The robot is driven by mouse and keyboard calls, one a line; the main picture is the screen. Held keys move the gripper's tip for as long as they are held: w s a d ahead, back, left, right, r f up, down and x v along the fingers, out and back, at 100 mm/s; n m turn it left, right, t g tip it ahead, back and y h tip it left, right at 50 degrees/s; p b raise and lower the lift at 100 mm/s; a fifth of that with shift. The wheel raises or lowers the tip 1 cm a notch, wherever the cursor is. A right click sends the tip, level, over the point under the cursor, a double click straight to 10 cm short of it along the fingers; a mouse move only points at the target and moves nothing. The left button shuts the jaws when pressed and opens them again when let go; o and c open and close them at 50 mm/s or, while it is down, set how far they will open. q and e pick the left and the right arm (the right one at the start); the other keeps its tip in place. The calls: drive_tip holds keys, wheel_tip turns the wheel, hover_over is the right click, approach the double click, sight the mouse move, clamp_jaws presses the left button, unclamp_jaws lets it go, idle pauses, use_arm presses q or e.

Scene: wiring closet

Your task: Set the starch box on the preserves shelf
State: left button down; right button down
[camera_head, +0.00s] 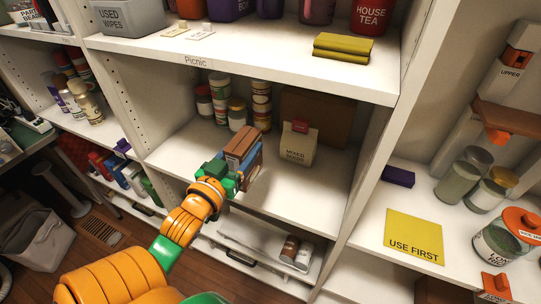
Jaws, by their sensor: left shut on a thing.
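My left gripper (232,180) is shut on a small box (244,148) with a brown top and a blue side, held tilted at the front of the middle shelf compartment. No readable print shows on the box, and the gripper hides its lower part. The middle shelf (297,193), under the "Picnic" edge label, holds several jars and cans (237,112) at the back left. No label that reads preserves is visible.
A mixed seeds bag (298,143) stands on the middle shelf before a brown carton (325,112). Free board lies in front and to the right. The upper shelf edge (240,68) overhangs, and a white upright (375,150) closes the right side.

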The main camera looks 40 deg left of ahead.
use_arm(q)
drive_tip(key=w+d+f+b, duration=0.2)
drive_tip(key=w+d+f, duration=0.1)
drive_tip(key=w+f, duration=0.6)
wheel_tip(320, 180, down, 2)
drive_tip(key=shift+w+d+f+b, duration=0.1)
drive_tip(key=shift+w+d+b, duration=0.05)
drive_tip(key=shift+d+b, duration=0.25)
drive_tip(key=shift+f, duration=0.2)
drive_tip(key=shift+c, duration=1.1)
unclamp_jaws()
drive_tip(key=shift+r, duration=0.1)
